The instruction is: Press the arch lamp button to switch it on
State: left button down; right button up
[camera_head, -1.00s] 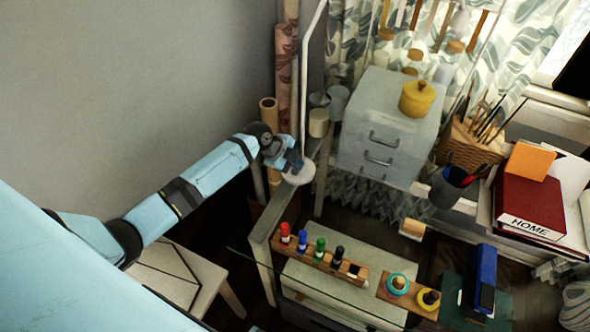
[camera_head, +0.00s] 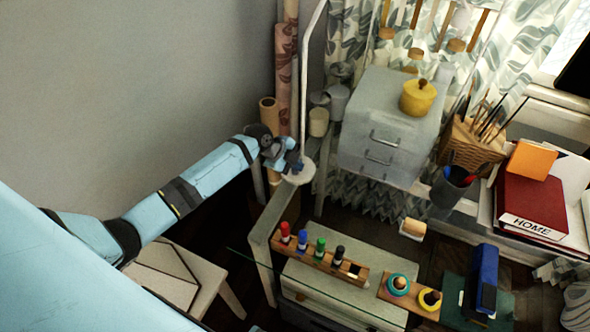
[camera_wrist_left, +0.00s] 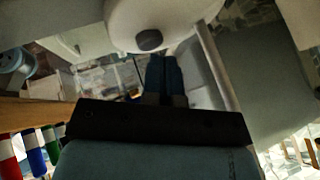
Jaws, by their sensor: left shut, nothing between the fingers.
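The arch lamp has a white round base (camera_head: 300,174) beside the corner of the desk frame, with a thin white pole (camera_head: 308,85) rising from it. In the left wrist view the white base (camera_wrist_left: 185,18) fills the top, with a dark round button (camera_wrist_left: 149,40) on it. My left gripper (camera_head: 291,163) is at the base in the head view. In the wrist view its blue fingers (camera_wrist_left: 163,74) are shut and empty, with tips just below and right of the button. I cannot tell whether they touch it. My right gripper is not in view.
A rack of coloured markers (camera_head: 320,255) stands on the glass desk top. Rolled paper tubes (camera_head: 284,75) lean at the wall. A white stool (camera_head: 185,280) is below my arm.

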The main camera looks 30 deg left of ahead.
aim_at(296, 171)
pick_arm(q)
jog(key=shift+f, duration=0.25)
jog(key=shift+r, duration=0.15)
dwell(0.3)
jog(key=shift+r+p, duration=0.3)
jog(key=shift+r, duration=0.25)
jog(key=shift+r+p, duration=0.45)
jog(key=shift+r, duration=0.2)
notch_tip(296, 171, up, 5)
jog(key=p, duration=0.3)
jog(key=shift+f, duration=0.1)
